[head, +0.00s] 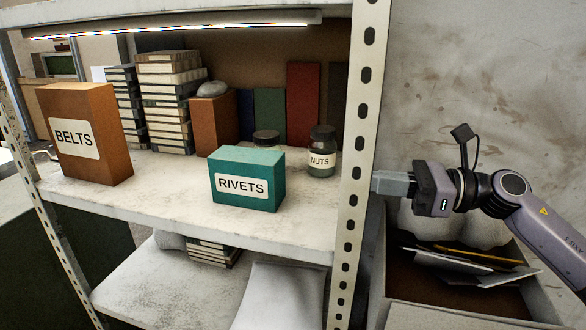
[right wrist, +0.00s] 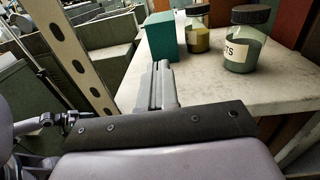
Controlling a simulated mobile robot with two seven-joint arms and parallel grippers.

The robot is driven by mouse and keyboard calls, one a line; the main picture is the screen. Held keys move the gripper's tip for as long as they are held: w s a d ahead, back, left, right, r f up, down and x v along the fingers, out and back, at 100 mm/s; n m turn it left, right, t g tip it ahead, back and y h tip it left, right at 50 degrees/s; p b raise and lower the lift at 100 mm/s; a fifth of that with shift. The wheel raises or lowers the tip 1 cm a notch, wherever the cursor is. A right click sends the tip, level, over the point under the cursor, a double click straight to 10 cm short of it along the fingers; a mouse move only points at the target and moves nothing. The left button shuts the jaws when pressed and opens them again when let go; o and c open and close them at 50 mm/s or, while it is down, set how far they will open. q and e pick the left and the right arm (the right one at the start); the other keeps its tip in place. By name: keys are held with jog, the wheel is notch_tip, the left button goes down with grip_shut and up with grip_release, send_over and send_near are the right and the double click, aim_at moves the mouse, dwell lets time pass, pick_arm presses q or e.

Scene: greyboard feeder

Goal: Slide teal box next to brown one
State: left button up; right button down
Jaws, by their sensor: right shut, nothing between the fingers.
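The teal box labelled RIVETS (head: 246,178) stands upright near the front edge of the upper shelf, right of its middle. The brown box labelled BELTS (head: 84,134) stands at the left end of the same shelf, with a wide gap between the two. My right gripper (head: 378,183) is shut and empty, just right of the perforated shelf post. In the right wrist view its fingers (right wrist: 158,78) point toward the teal box (right wrist: 161,38) and are apart from it. My left gripper is not in view.
The perforated post (head: 357,130) stands between my right arm and the shelf front. A NUTS jar (head: 321,155) and another dark-lidded jar (head: 266,138) stand behind the teal box. Book stacks (head: 168,100) line the back. The shelf surface (head: 160,190) between the boxes is clear.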

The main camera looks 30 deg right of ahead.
send_near(280, 171)
jog(key=x, duration=0.2)
jog(key=shift+w+a+r+p, duration=0.1)
jog(key=shift+w+a+p, duration=0.15)
jog(key=shift+p, duration=0.05)
jog(key=shift+p+x, duration=0.3)
jog(key=shift+x, duration=0.75)
jog(key=shift+w+a+p, duration=0.3)
jog(key=shift+w+a, duration=0.4)
